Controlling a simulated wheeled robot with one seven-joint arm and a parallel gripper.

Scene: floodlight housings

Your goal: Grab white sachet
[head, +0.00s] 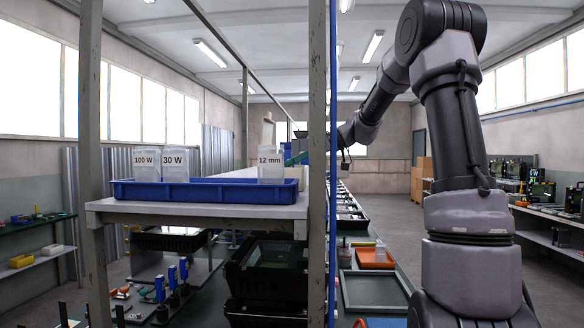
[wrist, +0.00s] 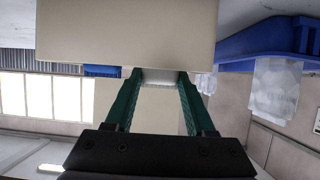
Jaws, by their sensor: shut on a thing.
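My gripper (wrist: 160,76) has two green fingers, closed on a small white thing (wrist: 160,79), which I take as the white sachet. Only a narrow strip of it shows between the fingertips; a pale block (wrist: 125,30) beyond the tips fills the top of the wrist view, and I cannot tell whether it touches the sachet. In the head view my gripper (head: 298,158) is small, beyond the shelf, and partly hidden by the upright post. The sachet cannot be made out there.
A blue tray (head: 215,192) on the shelf holds clear bags labelled 100 W (head: 147,160), 30 W (head: 175,165) and 12 mm (head: 270,166). A wooden post (head: 317,220) stands before my gripper. Black trays (head: 265,272) and an orange tray (head: 375,258) lie lower down.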

